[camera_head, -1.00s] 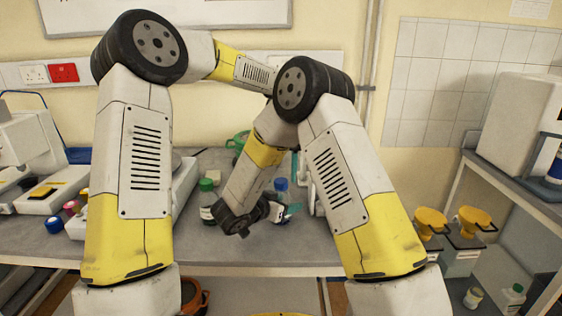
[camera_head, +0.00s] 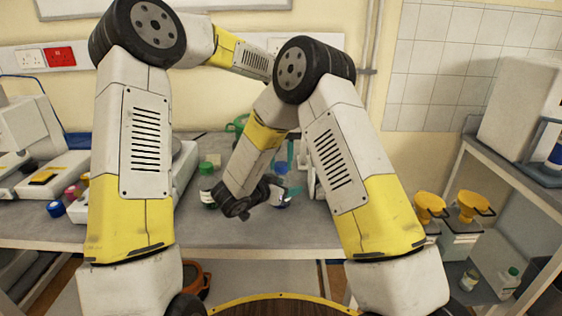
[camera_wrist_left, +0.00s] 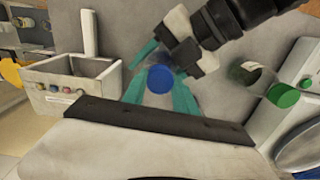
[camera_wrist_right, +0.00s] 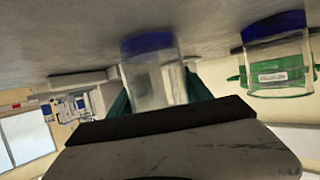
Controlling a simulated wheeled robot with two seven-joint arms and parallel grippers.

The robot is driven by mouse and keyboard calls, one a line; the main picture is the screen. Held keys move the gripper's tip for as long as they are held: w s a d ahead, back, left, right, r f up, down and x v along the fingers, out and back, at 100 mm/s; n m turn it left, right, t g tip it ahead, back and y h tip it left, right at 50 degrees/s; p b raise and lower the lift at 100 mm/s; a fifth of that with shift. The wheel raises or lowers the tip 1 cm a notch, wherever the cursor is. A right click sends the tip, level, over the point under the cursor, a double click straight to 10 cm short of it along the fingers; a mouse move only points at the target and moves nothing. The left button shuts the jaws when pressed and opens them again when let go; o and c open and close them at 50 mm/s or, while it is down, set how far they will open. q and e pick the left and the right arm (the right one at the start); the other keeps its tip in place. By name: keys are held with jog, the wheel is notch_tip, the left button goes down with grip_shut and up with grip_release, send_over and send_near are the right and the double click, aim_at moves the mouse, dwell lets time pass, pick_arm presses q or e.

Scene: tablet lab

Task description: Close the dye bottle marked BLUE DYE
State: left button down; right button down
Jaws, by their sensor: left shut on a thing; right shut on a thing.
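The blue cap (camera_wrist_left: 161,79) sits between the teal fingers of my left gripper (camera_wrist_left: 160,93), which is shut on it. It also shows in the head view (camera_head: 281,168). Below it, my right gripper (camera_wrist_right: 158,98) is shut on the clear bottle (camera_wrist_right: 155,78) with a blue band, seen upside down in the right wrist view. The cap hides the bottle in the left wrist view. The bottle's mouth is hidden, so I cannot tell whether the cap is seated. No BLUE DYE lettering is readable. In the head view, my left gripper (camera_head: 291,160) is partly hidden.
A green-capped bottle (camera_head: 207,180) stands on the bench (camera_head: 240,235) left of the held bottle. Several coloured caps (camera_head: 66,198) lie farther left. Yellow funnels (camera_head: 472,203) stand on the right.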

pick_arm(q)
jog(key=m, duration=0.7)
jog(key=c, duration=1)
grip_release()
jog(key=shift+r, duration=2.25)
jog(key=shift+c, duration=0.3)
